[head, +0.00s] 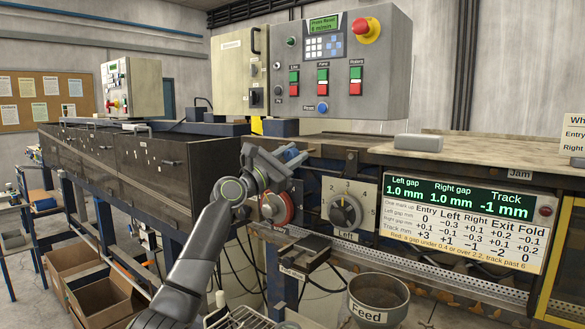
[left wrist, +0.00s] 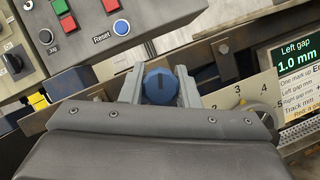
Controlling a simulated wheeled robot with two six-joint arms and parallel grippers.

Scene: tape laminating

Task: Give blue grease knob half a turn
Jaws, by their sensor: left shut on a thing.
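The blue grease knob (left wrist: 160,88) shows in the left wrist view as a round blue cap with a dark pointer line running roughly up and down in the picture. My left gripper (left wrist: 160,78) has one grey finger on each side of the knob and is shut on it. In the head view my left gripper (head: 291,157) reaches in from the lower left to the front of the machine, and its fingers hide the knob there. My right gripper is not in view.
A red handwheel (head: 277,208) sits just below the gripper. A dial marked Left (head: 345,213) is beside it, left of the gap display (head: 463,200). A Feed cup (head: 378,298) stands below. The control box (head: 340,62) with buttons is above.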

